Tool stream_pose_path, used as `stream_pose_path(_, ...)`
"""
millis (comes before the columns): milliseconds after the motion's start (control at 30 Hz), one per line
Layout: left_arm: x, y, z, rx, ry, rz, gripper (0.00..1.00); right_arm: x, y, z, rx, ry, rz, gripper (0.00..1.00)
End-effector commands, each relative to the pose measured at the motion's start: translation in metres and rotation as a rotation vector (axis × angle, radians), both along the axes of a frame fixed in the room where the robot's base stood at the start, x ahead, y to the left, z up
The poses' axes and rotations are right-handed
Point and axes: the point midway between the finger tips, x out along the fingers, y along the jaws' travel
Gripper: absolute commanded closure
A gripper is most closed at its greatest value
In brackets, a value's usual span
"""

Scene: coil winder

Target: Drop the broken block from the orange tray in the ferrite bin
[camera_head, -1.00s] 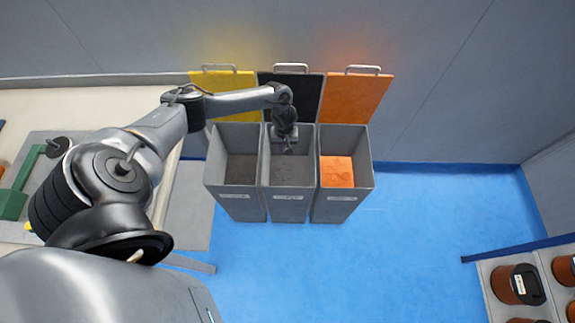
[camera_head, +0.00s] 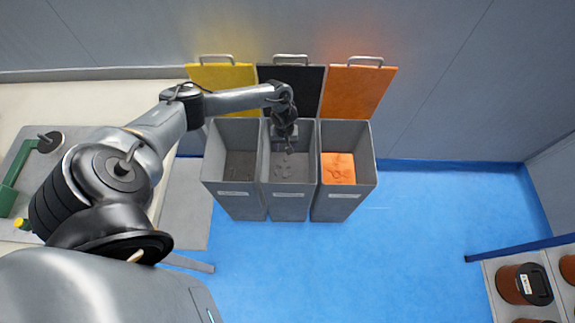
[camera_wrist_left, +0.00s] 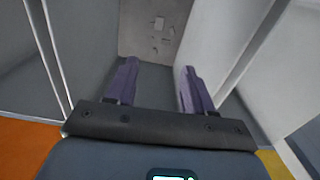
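Three grey bins stand side by side against the wall, and their label text is too small to read. The middle bin (camera_head: 290,202) has a black lid, and several grey pieces (camera_head: 283,171) lie on its floor. My left gripper (camera_head: 289,149) points down into the mouth of this middle bin. In the left wrist view my left gripper (camera_wrist_left: 157,82) has its fingers apart with nothing between them. Beyond them, small grey pieces (camera_wrist_left: 161,35) lie on the bin floor. I cannot tell which piece is the broken block. The orange tray and my right gripper are not in view.
The left bin (camera_head: 236,204) has a raised yellow lid (camera_head: 222,80) and dark contents. The right bin (camera_head: 338,206) has a raised orange lid (camera_head: 355,90) and orange contents. A bench (camera_head: 60,105) is at left, a rack of brown coils (camera_head: 514,284) at lower right. Blue floor between is clear.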

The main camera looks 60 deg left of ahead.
Motion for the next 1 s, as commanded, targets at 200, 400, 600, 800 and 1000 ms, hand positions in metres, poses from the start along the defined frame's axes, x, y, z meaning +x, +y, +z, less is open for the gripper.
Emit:
stream_pose_path(200, 0.000, 0.000, 0.002, 0.000, 0.000, 0.000, 0.48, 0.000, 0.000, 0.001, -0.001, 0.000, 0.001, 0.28)
stream_pose_path(400, 0.000, 0.001, 0.022, 0.001, 0.000, -0.001, 0.48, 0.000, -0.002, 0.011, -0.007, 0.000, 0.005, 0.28)
stream_pose_path(600, 0.000, 0.000, 0.057, 0.000, -0.001, -0.001, 0.48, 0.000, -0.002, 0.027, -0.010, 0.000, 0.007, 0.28)
stream_pose_path(800, 0.000, 0.000, 0.087, 0.001, 0.000, 0.000, 0.48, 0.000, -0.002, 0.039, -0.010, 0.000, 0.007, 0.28)
stream_pose_path(1000, 0.000, 0.000, 0.104, 0.000, 0.001, 0.000, 0.48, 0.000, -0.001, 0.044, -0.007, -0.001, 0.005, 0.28)
